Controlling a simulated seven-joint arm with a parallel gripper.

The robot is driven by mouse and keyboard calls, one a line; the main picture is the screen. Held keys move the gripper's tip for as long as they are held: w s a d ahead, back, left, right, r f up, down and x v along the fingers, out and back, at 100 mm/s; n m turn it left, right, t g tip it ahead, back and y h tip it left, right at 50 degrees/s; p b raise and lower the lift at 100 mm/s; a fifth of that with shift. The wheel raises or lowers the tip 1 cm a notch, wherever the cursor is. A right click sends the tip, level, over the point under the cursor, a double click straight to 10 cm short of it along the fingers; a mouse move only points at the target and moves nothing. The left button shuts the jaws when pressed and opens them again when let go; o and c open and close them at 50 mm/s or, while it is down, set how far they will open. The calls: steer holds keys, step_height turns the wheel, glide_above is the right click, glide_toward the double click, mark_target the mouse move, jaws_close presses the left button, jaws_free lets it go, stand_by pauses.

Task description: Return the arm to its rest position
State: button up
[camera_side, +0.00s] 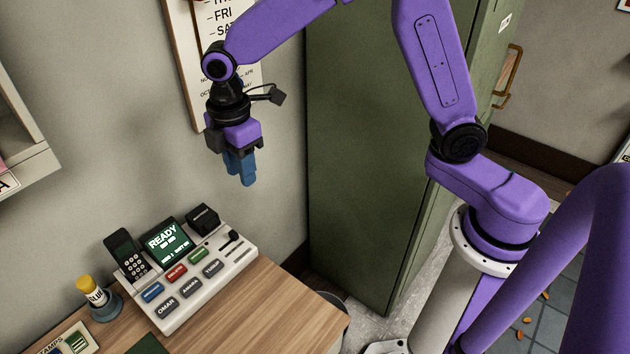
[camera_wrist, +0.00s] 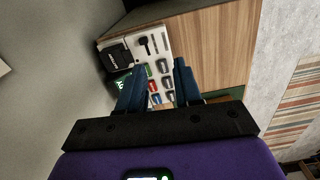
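My gripper (camera_side: 242,168) hangs in the air with its blue fingers pointing down, high above the bench and near the wall. In the wrist view, the two fingers of my gripper (camera_wrist: 160,82) stand apart with nothing between them, so it is open and empty. The control panel (camera_wrist: 158,60) shows beyond the fingers, well below them. My purple arm reaches out from its column at the right, bent at the elbow, with the wrist in front of a wall sign (camera_side: 184,60).
The white control panel (camera_side: 233,270) with buttons, a phone handset (camera_side: 127,254) and a "READY" screen (camera_side: 167,241) sits on the wooden bench (camera_side: 285,310). A glue bottle (camera_side: 95,292) stands left. A tall green cabinet (camera_side: 365,180) stands behind my arm. Air around my gripper is clear.

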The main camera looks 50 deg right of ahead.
steer(key=s+d+r+m, duration=0.1)
steer(key=s+d+m, duration=0.1)
steer(key=s+d, duration=0.5)
steer(key=s+d+r+m, duration=0.1)
steer(key=s+d, duration=0.7)
steer(key=s, duration=1.1)
steer(key=shift+r+m, duration=0.35)
steer(key=shift+m, duration=0.45)
